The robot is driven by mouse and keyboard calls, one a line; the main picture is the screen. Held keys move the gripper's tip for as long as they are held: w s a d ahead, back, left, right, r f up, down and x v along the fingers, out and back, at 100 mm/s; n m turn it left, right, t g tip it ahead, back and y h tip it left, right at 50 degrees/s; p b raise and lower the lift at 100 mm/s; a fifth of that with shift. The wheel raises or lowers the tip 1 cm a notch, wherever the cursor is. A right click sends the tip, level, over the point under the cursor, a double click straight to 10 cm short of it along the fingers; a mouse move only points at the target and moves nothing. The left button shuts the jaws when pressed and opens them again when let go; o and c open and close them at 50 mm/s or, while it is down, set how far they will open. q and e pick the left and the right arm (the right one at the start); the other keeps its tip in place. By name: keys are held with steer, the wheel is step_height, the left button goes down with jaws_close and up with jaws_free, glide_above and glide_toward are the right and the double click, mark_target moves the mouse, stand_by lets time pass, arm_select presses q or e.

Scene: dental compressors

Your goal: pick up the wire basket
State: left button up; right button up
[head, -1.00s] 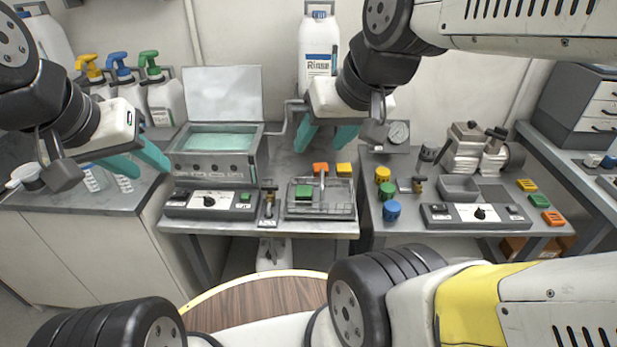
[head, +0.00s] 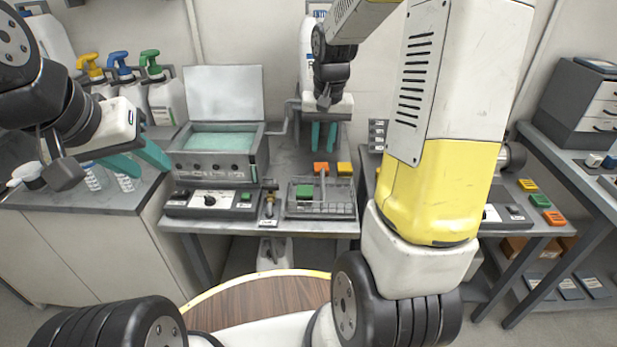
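The wire basket (head: 337,207) sits on the middle grey bench, right of the ultrasonic-style tank. It is a low grey mesh tray with an upright handle post, and a green block (head: 304,191) shows at its left side. My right gripper (head: 323,148) points down above and behind the basket, near the orange block. Its teal fingers are apart with a narrow gap, and nothing shows between them. My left gripper (head: 138,166) is far left of the basket, over the left counter, with its teal fingers spread and empty.
An orange block (head: 320,167) and a yellow block (head: 344,168) are by the basket's rear. The open-lidded tank (head: 212,160) and a control box (head: 209,203) stand left. A small brass valve (head: 269,200) is beside the basket. My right arm hides much of the right bench.

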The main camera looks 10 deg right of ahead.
steer(key=g, duration=0.2)
glide_above(322, 185)
steer(key=w+d, duration=0.2)
steer(key=w, duration=0.2)
steer(key=shift+m, duration=0.4)
step_height(322, 185, down, 9)
steer(key=shift+s+a+f, duration=0.1)
steer(key=shift+a+f, duration=0.05)
steer(key=shift+f, duration=0.05)
steer(key=f, duration=0.8)
steer(key=shift+s+a+f, duration=0.1)
steer(key=shift+a+f, duration=0.05)
steer(key=shift+a, duration=0.05)
jaws_close()
